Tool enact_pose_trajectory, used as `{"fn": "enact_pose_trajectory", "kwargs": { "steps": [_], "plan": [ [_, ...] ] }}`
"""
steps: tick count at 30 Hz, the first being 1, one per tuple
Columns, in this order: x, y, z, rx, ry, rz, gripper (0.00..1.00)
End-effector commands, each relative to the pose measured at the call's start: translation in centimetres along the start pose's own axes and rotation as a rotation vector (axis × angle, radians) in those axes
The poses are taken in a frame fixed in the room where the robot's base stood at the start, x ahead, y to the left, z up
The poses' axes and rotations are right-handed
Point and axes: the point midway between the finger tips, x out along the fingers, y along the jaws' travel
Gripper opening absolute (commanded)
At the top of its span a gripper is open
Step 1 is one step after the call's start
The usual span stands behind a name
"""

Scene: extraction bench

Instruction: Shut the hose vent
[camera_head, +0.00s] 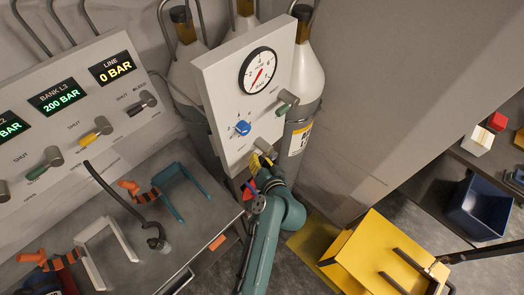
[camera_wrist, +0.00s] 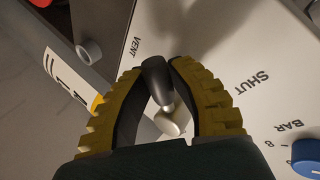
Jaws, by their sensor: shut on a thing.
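The hose panel (camera_head: 215,85) is a white upright board with a round gauge, a blue knob and two levers. The hose vent lever sits low on its face; its grey body (camera_head: 264,146) shows just above my gripper (camera_head: 257,163). In the wrist view the vent lever has a black handle (camera_wrist: 156,78) and a silver stem (camera_wrist: 169,122). My gripper (camera_wrist: 166,68) has its yellow ribbed fingers closed around the black handle. The handle tip points up the picture, between the printed words VENT and SHUT, nearer VENT. In the head view the fingers partly hide the lever.
The gauge (camera_head: 258,72) and a green-handled lever (camera_head: 287,102) are above, with the blue knob (camera_head: 242,128) close by at left. Gas cylinders (camera_head: 307,75) stand behind the panel. A bench (camera_head: 205,215) is at left, a yellow case (camera_head: 372,255) at lower right.

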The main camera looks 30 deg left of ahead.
Motion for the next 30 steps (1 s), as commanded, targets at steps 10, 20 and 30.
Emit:
{"fn": "enact_pose_trajectory", "kwargs": {
  "steps": [10,20,30],
  "plan": [
    [-1.1,-1.7,-0.8,0.273,-0.181,0.003,0.00],
    [-1.5,-2.4,-1.2,0.496,-0.331,0.006,0.00],
    [-1.8,-2.8,-1.5,0.621,-0.415,0.007,0.00]
  ]
}}
